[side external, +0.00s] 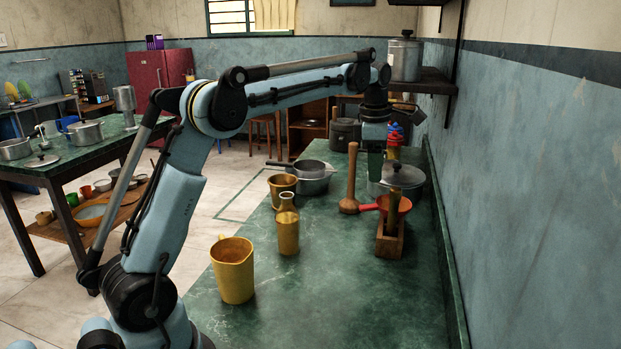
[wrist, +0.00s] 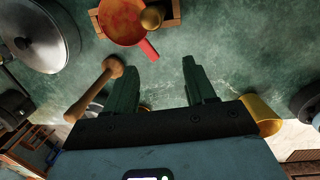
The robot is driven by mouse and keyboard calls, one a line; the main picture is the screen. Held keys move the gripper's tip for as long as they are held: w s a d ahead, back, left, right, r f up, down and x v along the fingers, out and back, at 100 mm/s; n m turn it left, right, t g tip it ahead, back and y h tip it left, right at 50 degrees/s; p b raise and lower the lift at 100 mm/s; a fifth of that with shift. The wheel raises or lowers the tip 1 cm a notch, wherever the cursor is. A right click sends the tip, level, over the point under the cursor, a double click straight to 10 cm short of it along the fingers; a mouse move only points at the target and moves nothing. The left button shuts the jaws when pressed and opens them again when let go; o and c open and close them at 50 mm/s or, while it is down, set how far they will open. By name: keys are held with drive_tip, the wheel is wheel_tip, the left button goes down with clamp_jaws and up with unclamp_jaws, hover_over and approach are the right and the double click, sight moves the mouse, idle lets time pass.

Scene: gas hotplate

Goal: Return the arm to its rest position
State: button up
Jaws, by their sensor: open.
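My gripper (side external: 375,165) hangs pointing down over the green countertop (side external: 330,290), at the end of my outstretched arm. In the wrist view its two dark green fingers (wrist: 158,78) are apart, with only countertop visible between them. A wooden pestle-like tool (side external: 350,185) stands close by; it also shows beside the left finger in the wrist view (wrist: 95,88). A small orange pan with a red handle (side external: 396,206) is at a wooden stand (side external: 389,245), just beyond the fingers. I cannot tell the exact height of the fingertips above the counter.
A lidded pot (side external: 408,178) stands by the right wall. A shelf (side external: 433,82) holds a canister (side external: 405,58).

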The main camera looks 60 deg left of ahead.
drive_tip(key=s+d+f+m+t, duration=0.3)
drive_tip(key=s+d+m, duration=0.3)
drive_tip(key=s+m, duration=0.4)
drive_tip(key=s+d+f+m+t, duration=0.2)
drive_tip(key=s+d+m, duration=0.5)
drive_tip(key=s+m, duration=0.4)
drive_tip(key=shift+f+m+t, duration=0.4)
drive_tip(key=shift+f+m, duration=0.4)
drive_tip(key=shift+m, duration=2.2)
drive_tip(key=shift+d, duration=0.1)
